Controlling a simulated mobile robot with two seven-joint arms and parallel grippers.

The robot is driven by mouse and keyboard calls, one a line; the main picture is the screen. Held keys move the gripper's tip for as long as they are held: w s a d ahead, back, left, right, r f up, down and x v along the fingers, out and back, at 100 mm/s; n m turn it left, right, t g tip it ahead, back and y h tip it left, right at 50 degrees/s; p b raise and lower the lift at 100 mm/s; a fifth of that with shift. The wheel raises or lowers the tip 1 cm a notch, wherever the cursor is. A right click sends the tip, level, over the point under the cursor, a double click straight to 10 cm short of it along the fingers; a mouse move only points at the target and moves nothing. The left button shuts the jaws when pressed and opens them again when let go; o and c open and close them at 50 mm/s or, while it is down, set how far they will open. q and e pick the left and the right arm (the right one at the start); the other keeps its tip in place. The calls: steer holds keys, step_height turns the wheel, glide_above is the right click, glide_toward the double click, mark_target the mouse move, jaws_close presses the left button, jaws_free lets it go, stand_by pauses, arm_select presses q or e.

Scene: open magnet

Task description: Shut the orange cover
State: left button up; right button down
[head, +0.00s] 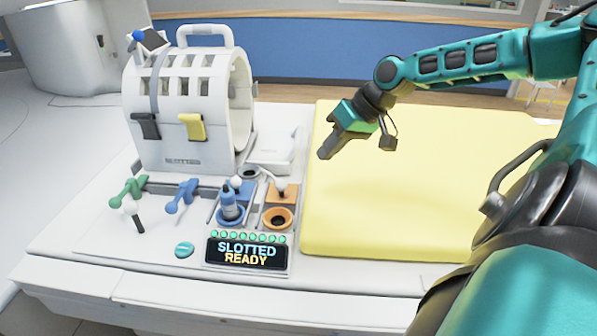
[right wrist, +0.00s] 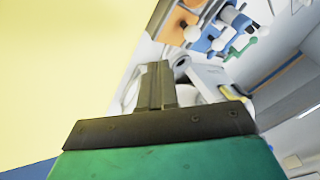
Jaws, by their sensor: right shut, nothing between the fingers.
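The orange cover (head: 287,196) is a small orange plate with a white ball knob, at the right of the control panel. It stands just behind an orange-rimmed round socket (head: 277,218), whose dark opening shows uncovered. The orange part (right wrist: 178,22) also shows at the top of the right wrist view, partly cut off. My right gripper (head: 326,154) is shut and empty. It is above the yellow pad's left edge, to the right of and behind the cover, apart from it. Its closed fingers (right wrist: 155,85) show in the right wrist view. My left gripper is out of view.
Green (head: 128,191) and blue (head: 181,195) levers are farther left. A white slotted cylinder (head: 180,120) rises behind. A display (head: 246,253) reads "SLOTTED READY". The yellow pad (head: 400,200) is clear.

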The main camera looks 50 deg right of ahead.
mark_target(282, 186)
steer(key=b+x, duration=0.2)
steer(key=x, duration=0.3)
steer(key=shift+f, duration=0.45)
steer(key=shift+w+a+f+b, duration=0.1)
steer(key=shift+w+a+b, duration=0.1)
steer(key=shift+a+b, duration=0.25)
steer(key=shift+w+a+f+b, duration=0.15)
steer(key=shift+a+b, duration=0.2)
steer(key=shift+a, duration=0.2)
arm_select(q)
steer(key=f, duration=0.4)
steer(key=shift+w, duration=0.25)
arm_select(e)
steer(key=shift+w+a+r, duration=0.1)
steer(key=shift+w+a, duration=0.05)
steer(key=shift+a, duration=0.3)
steer(key=shift+w+a+r, duration=0.1)
steer(key=shift+w+a, duration=0.05)
steer(key=shift+a, duration=0.25)
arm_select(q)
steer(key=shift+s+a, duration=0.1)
arm_select(e)
steer(key=shift+f, duration=0.1)
